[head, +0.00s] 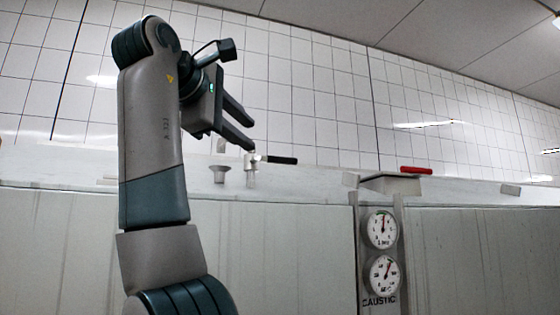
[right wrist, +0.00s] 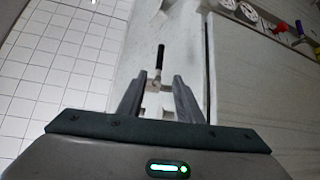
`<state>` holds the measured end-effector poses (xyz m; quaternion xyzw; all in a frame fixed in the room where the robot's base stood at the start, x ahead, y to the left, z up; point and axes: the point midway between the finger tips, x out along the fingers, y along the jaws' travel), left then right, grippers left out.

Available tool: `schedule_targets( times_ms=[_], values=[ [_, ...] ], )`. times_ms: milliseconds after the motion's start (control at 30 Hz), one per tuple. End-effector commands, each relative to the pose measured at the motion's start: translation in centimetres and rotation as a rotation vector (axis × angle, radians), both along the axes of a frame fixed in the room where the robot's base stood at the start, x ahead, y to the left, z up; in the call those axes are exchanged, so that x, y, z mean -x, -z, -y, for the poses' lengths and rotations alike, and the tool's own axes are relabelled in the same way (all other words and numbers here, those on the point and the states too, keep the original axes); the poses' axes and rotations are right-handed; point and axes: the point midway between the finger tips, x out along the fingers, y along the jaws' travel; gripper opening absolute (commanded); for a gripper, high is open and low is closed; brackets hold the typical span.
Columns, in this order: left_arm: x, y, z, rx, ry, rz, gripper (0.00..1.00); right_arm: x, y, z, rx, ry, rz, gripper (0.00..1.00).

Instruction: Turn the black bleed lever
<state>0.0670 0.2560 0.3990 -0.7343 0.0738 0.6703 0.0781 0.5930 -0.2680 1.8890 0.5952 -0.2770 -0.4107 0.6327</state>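The black bleed lever (head: 282,160) sticks out to the right from a small pale metal valve (head: 251,170) on top of the long pale vessel. In the right wrist view the lever (right wrist: 160,57) points away from me, beyond the fingertips. My right gripper (head: 251,135) is open, its two fingers apart just above and left of the valve. In the right wrist view the fingers (right wrist: 157,78) stand on either side of the valve end, with gaps at both sides. I cannot tell whether a finger touches it. My left gripper is not in view.
A pale funnel-like fitting (head: 220,173) stands left of the valve. A tiled wall (head: 320,90) rises behind. The vessel top between valve and box looks clear.

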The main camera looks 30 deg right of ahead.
Motion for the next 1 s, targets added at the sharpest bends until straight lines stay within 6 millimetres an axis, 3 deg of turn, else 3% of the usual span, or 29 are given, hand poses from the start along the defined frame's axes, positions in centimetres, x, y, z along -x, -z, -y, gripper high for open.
schedule_targets(
  times_ms=[267,1000],
  values=[
    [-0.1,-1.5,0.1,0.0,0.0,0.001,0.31,-1.7,0.2,2.7,-0.001,0.001,-0.002,0.33],
    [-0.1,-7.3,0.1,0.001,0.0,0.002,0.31,-7.9,1.9,13.1,-0.001,0.0,-0.002,0.33]
  ],
)
